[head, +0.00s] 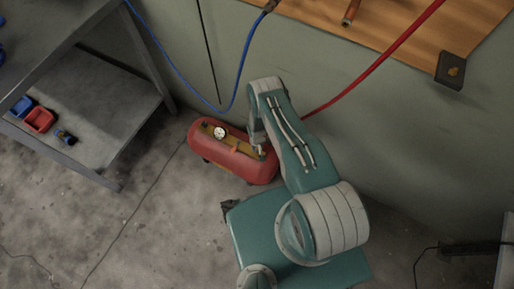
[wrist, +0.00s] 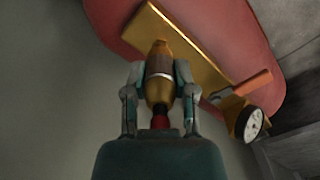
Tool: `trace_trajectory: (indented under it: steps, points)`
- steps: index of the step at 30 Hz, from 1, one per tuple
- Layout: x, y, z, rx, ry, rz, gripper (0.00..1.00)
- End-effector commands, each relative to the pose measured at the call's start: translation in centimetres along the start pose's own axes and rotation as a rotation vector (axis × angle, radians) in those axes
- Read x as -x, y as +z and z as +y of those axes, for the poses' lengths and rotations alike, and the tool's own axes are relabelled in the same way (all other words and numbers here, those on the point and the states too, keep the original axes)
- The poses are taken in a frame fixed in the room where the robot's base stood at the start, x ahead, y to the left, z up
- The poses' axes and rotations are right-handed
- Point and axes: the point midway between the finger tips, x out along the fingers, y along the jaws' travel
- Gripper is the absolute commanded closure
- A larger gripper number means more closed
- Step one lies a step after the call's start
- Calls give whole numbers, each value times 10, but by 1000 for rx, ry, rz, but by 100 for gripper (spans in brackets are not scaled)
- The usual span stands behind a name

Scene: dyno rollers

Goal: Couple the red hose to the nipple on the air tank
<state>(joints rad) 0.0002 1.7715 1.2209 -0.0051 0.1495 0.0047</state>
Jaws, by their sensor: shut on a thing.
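The red air tank (head: 262,172) lies on the floor by the wall, with a brass plate (head: 237,147) and a round gauge (head: 220,132) on top. My gripper (head: 259,147) is over the tank's right end. In the wrist view my gripper (wrist: 161,90) is shut on a brass coupler (wrist: 157,88), with red hose (wrist: 160,122) at its lower end. The coupler's far end overlaps the brass plate (wrist: 190,45). The nipple is hidden behind it, so I cannot tell whether they touch. The red hose (head: 385,62) runs up to the right behind my arm.
A blue hose (head: 240,75) hangs in a loop behind the tank. A grey shelf (head: 95,125) with red and blue bins stands left. An orange lever (wrist: 250,84) and gauge (wrist: 252,124) sit right of the coupler. Floor left of the tank is mostly clear.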

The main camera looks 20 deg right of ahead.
Motion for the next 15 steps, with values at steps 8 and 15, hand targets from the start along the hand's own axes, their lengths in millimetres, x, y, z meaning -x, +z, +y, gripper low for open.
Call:
trace_trajectory:
  steps: [8, 15]
  points:
    - [-4, 0, 0, 0, 0, 0, 100]
    - [-6, 0, 0, 0, 0, 0, 100]
